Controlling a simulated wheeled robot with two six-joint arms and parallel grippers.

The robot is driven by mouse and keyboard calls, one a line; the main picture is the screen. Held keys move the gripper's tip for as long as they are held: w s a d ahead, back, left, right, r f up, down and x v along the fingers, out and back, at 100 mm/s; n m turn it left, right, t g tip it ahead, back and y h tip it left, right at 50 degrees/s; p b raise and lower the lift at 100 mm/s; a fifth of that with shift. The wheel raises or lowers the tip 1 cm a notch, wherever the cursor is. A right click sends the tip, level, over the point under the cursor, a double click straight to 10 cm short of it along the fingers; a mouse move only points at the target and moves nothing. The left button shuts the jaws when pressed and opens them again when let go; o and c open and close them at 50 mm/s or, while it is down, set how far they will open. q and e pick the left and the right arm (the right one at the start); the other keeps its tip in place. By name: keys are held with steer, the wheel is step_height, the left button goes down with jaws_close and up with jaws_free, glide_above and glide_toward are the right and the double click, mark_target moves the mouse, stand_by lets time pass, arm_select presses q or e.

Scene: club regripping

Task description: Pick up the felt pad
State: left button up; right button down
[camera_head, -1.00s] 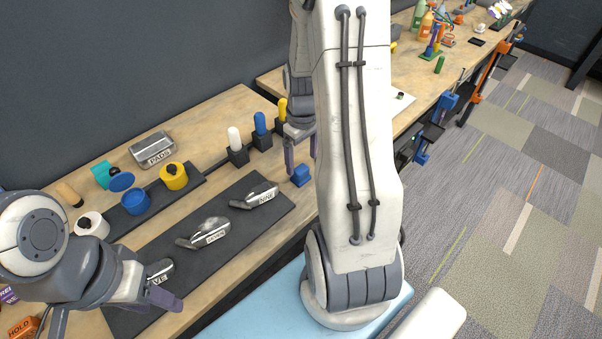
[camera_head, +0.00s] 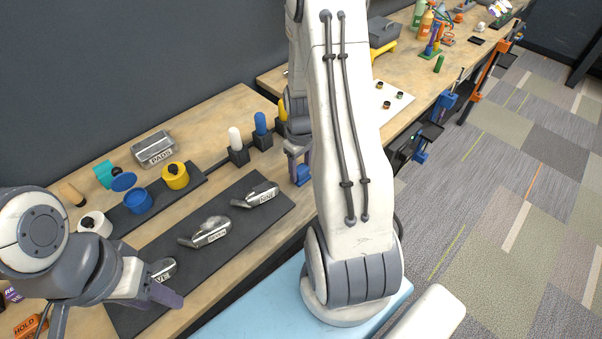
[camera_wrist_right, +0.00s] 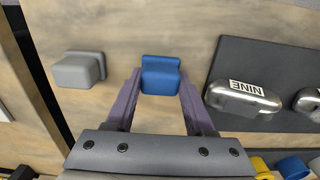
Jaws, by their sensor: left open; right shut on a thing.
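The felt pad appears as a small blue block with a wider base (camera_wrist_right: 160,76), between my right fingers in the right wrist view. In the head view its blue side (camera_head: 303,175) shows low beside the mat's right end. My right gripper (camera_wrist_right: 160,88) is shut on it, one finger on each side. Whether the block touches the table is hard to tell. In the head view my right arm hides part of that gripper. My left gripper (camera_head: 163,290) is open and empty over the near left end of the dark mat, by a partly hidden club head.
The dark mat (camera_head: 225,258) holds metal club heads, including one marked NINE (camera_head: 262,194). A PADS tin (camera_head: 154,148), blue and yellow pots and upright coloured handles stand behind. A grey block (camera_wrist_right: 78,70) lies left of the blue one, across a patch of bare wood.

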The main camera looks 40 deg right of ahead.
mark_target(303, 168)
steer(key=shift+r, duration=0.15)
steer(key=shift+r, duration=0.65)
steer(key=r, duration=0.1)
steer(key=r+b, duration=0.1)
steer(key=shift+s+d+r, duration=0.15)
steer(key=shift+d+r, duration=0.05)
steer(key=shift+r, duration=0.2)
steer(key=s+d+r+b, duration=0.1)
steer(key=s+d+r, duration=0.5)
steer(key=s, duration=0.3)
steer(key=shift+s+r+b, duration=0.25)
steer(key=shift+r+b, duration=0.05)
steer(key=shift+r, duration=0.05)
steer(key=c, duration=0.9)
jaws_free()
steer(key=c, duration=0.5)
steer(key=shift+f, duration=0.2)
steer(key=shift+c, duration=0.3)
